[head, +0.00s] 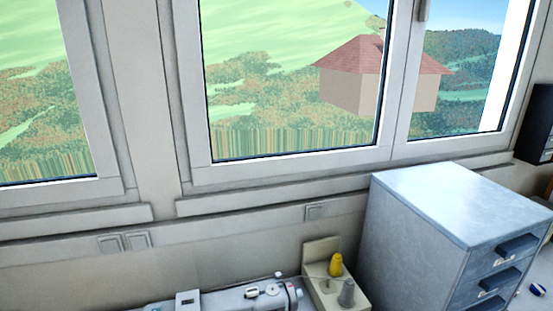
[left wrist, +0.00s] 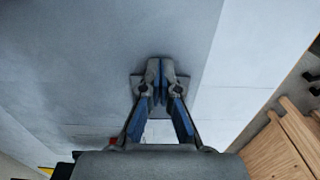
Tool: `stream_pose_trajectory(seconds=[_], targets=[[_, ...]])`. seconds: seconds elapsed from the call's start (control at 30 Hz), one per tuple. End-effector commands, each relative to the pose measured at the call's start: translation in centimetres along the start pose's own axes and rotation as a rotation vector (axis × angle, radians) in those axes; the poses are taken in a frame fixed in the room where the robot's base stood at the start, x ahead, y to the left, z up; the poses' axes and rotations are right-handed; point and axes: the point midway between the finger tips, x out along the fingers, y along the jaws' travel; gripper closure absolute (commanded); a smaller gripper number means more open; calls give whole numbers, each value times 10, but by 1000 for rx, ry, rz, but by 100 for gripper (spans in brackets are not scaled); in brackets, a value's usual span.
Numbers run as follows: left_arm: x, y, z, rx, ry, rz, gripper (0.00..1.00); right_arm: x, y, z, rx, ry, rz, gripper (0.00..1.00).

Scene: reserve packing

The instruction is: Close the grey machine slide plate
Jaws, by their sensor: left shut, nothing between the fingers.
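A grey-white sewing machine (head: 240,298) shows only its top at the bottom edge of the head view. Its slide plate is not in view there. My left gripper (left wrist: 160,75) shows in the left wrist view with its fingertips together and nothing between them. A broad grey surface fills much of that view behind the fingers; I cannot tell what it is or whether the fingers touch it. Neither gripper shows in the head view.
A thread stand (head: 322,282) with a yellow spool (head: 336,264) and a grey spool (head: 346,292) is beside the machine. A metal drawer cabinet (head: 450,205) stands to the right. Windows fill the back. A wooden object (left wrist: 290,145) is at right in the left wrist view.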

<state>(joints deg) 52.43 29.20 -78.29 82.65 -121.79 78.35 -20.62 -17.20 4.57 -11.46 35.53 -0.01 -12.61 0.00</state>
Motion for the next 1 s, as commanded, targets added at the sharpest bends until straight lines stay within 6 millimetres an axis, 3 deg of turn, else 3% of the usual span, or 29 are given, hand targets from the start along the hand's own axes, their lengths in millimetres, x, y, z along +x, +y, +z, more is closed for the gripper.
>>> stream_pose_trajectory(seconds=[0.3, 0.8, 1.0], targets=[[0, 0, -12, -1, 1, -1, 100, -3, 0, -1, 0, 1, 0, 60], [0, 0, 1, 1, 0, 0, 100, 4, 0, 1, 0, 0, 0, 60], [-9, 0, 2, 1, 0, 0, 100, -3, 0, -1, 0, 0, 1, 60]])
